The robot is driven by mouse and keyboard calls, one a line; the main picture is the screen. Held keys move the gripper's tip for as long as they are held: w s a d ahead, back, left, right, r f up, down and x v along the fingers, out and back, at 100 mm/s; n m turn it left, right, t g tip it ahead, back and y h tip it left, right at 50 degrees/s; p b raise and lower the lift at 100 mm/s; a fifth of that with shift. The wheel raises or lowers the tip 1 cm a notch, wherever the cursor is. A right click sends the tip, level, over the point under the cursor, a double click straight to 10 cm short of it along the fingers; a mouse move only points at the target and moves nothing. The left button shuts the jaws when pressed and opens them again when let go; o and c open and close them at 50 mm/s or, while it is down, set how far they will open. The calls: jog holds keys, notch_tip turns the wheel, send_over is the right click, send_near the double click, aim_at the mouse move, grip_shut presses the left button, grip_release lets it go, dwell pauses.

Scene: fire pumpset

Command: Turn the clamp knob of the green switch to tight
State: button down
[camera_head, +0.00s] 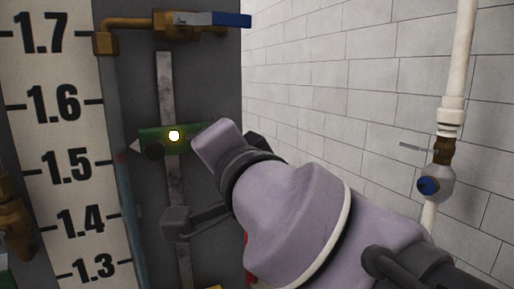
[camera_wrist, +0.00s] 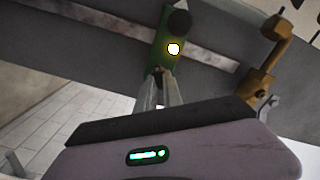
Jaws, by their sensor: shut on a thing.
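The green switch (camera_head: 187,134) is a small green block on a grey vertical strip, with a glowing yellow-white lamp on its face. A round black part (camera_head: 153,150) is at its left end, next to a pale pointer. In the wrist view the green switch (camera_wrist: 166,52) runs up from the fingertips, with the black part (camera_wrist: 179,23) at its far end. My gripper (camera_wrist: 158,73) is shut at the near end of the switch, on what appears to be its clamp knob, mostly hidden between the fingers. In the head view my wrist hides the fingertips.
A white scale with black numbers (camera_head: 57,130) stands left of the strip. A brass valve with a blue lever (camera_head: 215,19) is above the switch. A white pipe with a blue-handled valve (camera_head: 430,185) runs along the tiled wall at right.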

jog(key=m, duration=0.6)
jog(key=shift+b, duration=0.4)
dwell(0.4)
jog(key=c, duration=1.5)
grip_release()
jog(key=shift+f, duration=0.1)
jog(key=p+v, duration=0.7)
jog(key=v, duration=0.5)
